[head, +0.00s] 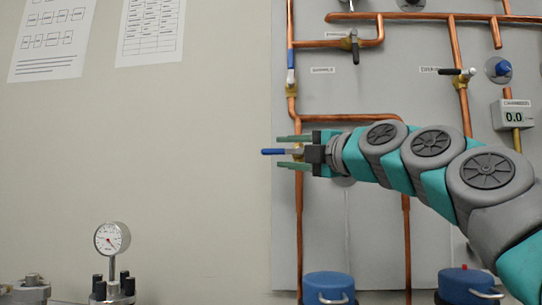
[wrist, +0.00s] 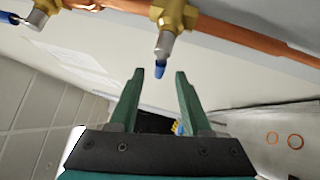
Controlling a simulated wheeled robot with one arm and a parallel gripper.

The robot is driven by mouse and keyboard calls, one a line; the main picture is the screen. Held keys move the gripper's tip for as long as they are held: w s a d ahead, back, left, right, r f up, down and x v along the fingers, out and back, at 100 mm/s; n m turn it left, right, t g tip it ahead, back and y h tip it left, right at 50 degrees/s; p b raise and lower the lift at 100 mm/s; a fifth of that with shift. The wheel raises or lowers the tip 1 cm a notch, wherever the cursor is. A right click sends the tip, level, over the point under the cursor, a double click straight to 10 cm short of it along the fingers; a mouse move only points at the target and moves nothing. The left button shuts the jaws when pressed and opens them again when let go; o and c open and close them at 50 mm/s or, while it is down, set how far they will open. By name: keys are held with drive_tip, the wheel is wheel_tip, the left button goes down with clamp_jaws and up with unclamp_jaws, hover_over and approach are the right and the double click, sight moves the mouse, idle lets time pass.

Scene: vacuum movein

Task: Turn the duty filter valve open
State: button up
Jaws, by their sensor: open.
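A brass valve (wrist: 176,15) on a copper pipe has a lever with a blue end (wrist: 159,70). In the wrist view the blue end points down toward the gap between my fingertips. In the head view a blue lever (head: 273,152) sticks out to the left, level with the gap between my fingers. My gripper (head: 290,152) is open, with a green finger above and below the lever. In the wrist view my gripper (wrist: 160,72) is empty, with space on both sides of the blue end. I cannot read which label belongs to this valve; my gripper hides its body in the head view.
Another valve with a blue lever (head: 291,76) is higher on the same pipe. Black-handled valves (head: 354,45) (head: 457,72) sit on the grey panel (head: 365,90). Blue-topped vessels (head: 328,287) stand below. A gauge (head: 112,238) stands lower left.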

sight(264, 151)
drive_tip(key=shift+p+x, duration=1.15)
drive_tip(key=shift+x, duration=2.65)
clamp_jaws()
